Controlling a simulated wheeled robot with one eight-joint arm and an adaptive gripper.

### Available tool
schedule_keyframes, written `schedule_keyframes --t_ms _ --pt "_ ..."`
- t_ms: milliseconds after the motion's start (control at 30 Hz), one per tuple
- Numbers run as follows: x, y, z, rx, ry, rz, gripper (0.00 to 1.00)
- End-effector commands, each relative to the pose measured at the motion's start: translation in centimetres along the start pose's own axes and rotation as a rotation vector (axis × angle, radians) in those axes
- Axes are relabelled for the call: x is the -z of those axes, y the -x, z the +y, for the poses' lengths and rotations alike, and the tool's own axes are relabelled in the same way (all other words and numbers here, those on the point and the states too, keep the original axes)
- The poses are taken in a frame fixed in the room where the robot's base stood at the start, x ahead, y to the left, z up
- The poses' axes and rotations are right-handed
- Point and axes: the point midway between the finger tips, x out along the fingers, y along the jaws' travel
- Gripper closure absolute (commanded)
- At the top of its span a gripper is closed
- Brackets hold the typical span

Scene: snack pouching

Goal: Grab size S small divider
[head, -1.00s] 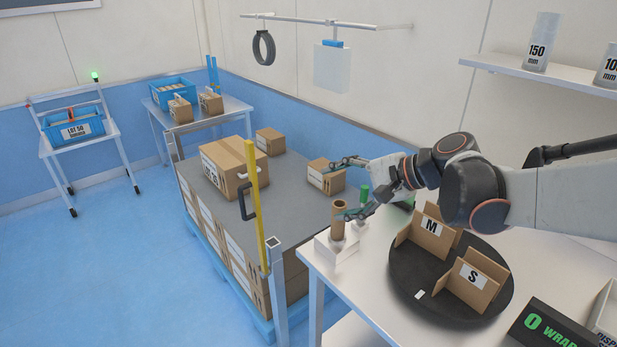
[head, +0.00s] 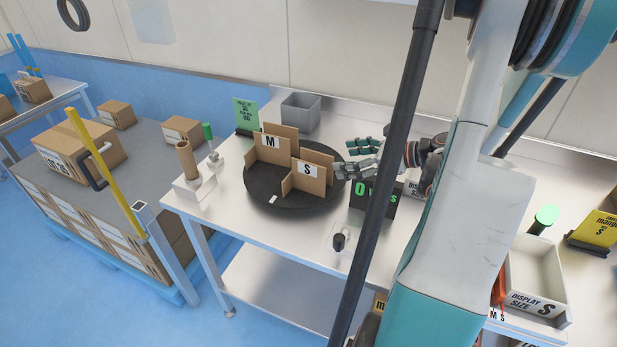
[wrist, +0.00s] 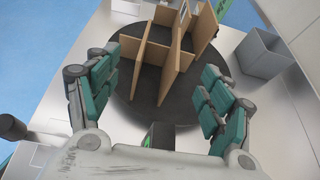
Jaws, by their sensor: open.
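The S small divider (head: 309,176) is crossed brown cardboard with a white S label. It stands upright on the round black turntable (head: 262,200), right of the taller M divider (head: 270,150). My gripper (head: 360,159) is open at the right edge of the turntable, close to the S divider's right end. In the wrist view, my gripper's teal fingers (wrist: 160,100) are spread wide. The crossed panels of the S divider (wrist: 170,65) show ahead, between and beyond the fingertips. I see no contact. The labels are mostly out of sight in the wrist view.
A black box with green lettering (head: 372,200) stands below my gripper. A grey bin (head: 300,112) and a green card (head: 245,114) stand behind the turntable. A cardboard tube (head: 186,160) stands at the left. The white display tray (head: 535,275) is far right.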

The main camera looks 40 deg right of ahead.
Motion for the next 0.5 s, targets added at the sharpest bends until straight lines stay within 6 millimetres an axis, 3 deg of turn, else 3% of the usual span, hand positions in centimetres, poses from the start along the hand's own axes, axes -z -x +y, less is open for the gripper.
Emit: schedule_keyframes --t_ms 67,167,500 --pt "0.6 0.7 -0.3 0.013 -0.029 -0.005 0.26" --pt "0.9 0.3 -0.4 0.016 -0.044 -0.007 0.26" --pt "0.8 -5.8 -0.4 0.013 -0.041 -0.006 0.26"
